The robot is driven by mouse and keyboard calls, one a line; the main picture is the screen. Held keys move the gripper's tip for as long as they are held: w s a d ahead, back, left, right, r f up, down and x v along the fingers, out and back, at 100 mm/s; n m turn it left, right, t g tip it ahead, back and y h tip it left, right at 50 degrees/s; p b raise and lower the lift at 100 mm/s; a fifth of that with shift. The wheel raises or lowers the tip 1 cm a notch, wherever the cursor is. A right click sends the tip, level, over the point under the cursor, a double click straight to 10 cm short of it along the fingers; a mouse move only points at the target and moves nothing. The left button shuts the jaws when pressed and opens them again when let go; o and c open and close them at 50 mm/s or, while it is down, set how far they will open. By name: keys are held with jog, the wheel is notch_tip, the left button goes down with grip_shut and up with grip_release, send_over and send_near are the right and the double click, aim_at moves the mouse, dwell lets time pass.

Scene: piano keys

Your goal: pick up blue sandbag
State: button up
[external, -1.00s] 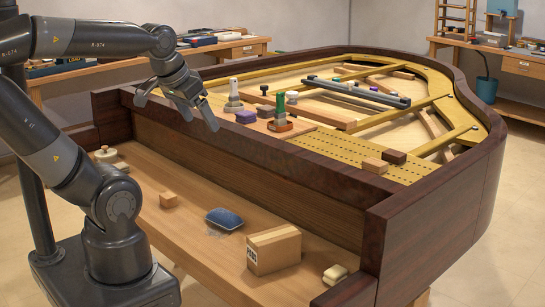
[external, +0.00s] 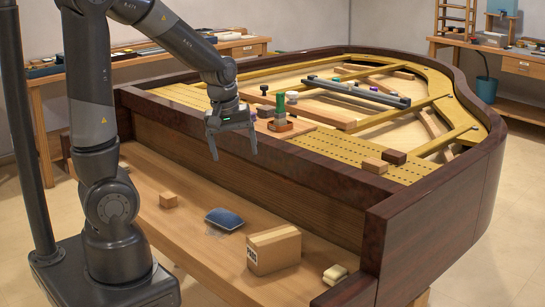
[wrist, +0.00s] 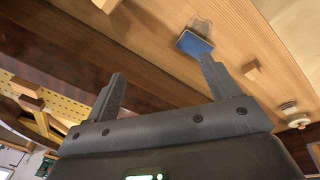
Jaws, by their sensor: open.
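The blue sandbag (external: 224,219) lies on the wooden keybed shelf (external: 190,238) at the front of the piano, left of a cardboard box. In the wrist view the blue sandbag (wrist: 194,43) shows near the tip of the right finger, with a clear, see-through patch beside it. My gripper (external: 233,158) is open and empty, pointing down above and behind the sandbag, near the piano's inner front board. In the wrist view my gripper (wrist: 163,75) shows both fingers spread apart with nothing between them.
A cardboard box (external: 273,249) stands right of the sandbag. A small wooden block (external: 168,199) lies to its left and a cream block (external: 335,274) at far right. The dark front rail (external: 300,171) rises behind the shelf. A green bottle-like object (external: 280,109) stands beyond it.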

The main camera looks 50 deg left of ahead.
jog(key=w+a+f+n+g+y, duration=0.25)
jog(key=w+f+n, duration=0.2)
jog(key=f, duration=0.35)
jog(key=n+y, duration=0.2)
jog(key=n, duration=0.3)
send_near(226, 211)
jog(key=x, duration=0.4)
jog(key=shift+w+a+f, duration=0.1)
jog(key=shift+w+f, duration=0.05)
jog(key=shift+f, duration=0.15)
jog(key=x, duration=0.4)
jog(key=shift+s+f, duration=0.3)
jog(key=shift+s, duration=0.1)
jog(key=shift+a+f, duration=0.2)
jog(key=shift+f, duration=0.35)
jog(key=shift+c, duration=0.2)
jog(key=c, duration=1.3)
jog(key=shift+o, duration=0.2)
jog(key=shift+w+r, duration=0.1)
jog(key=shift+r, duration=0.05)
